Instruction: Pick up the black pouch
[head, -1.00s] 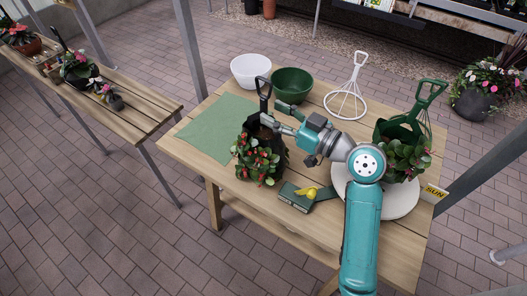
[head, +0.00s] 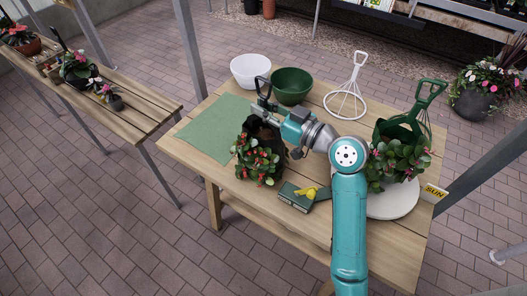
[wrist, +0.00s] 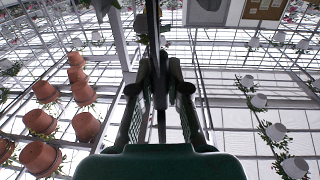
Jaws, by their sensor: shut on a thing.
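The black pouch (head: 266,131) stands on the wooden table in the head view, with red-flowered leafy stems over its front and an upright black handle (head: 264,88) above it. My gripper (head: 266,108) reaches in from the right at the foot of the handle, just above the pouch's mouth. It is shut on the handle. In the wrist view a dark upright bar (wrist: 154,45) runs between the two fingers (wrist: 160,95). The fingers partly hide the lower handle. I see no clear gap under the pouch.
A green box with a yellow item (head: 300,196) is in front. A green-handled planter (head: 396,160) stands on a round white board (head: 398,203) at right, near a white wire stand (head: 346,101).

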